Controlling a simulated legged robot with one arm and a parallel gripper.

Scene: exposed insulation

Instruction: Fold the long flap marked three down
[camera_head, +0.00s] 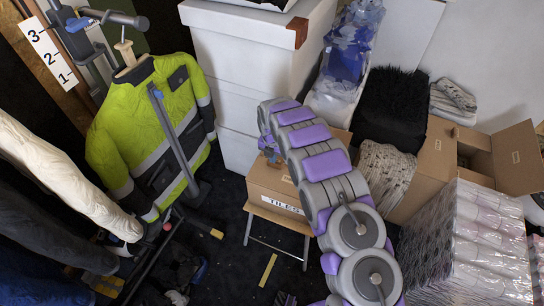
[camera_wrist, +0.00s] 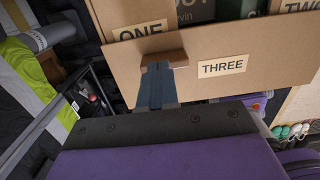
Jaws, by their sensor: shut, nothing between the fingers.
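In the wrist view, the long cardboard flap marked THREE (camera_wrist: 275,62) spans the upper right, standing out from its box. Flaps marked ONE (camera_wrist: 143,29) and TWO (camera_wrist: 303,6) show behind it. My gripper (camera_wrist: 157,68) is shut and empty. Its dark tip overlaps the flap left of the THREE label, at a darker brown strip; I cannot tell whether it touches. In the head view, a cardboard box labelled TILES (camera_head: 262,186) sits on a small stand, partly hidden by my arm. The flap labels cannot be read there.
A hi-vis jacket (camera_head: 126,120) hangs on a stand to the left. White boxes (camera_head: 227,75) are stacked behind. An open cardboard box (camera_head: 430,165) and plastic-wrapped rolls (camera_head: 485,235) crowd the right. Some dark floor shows left of the small stand.

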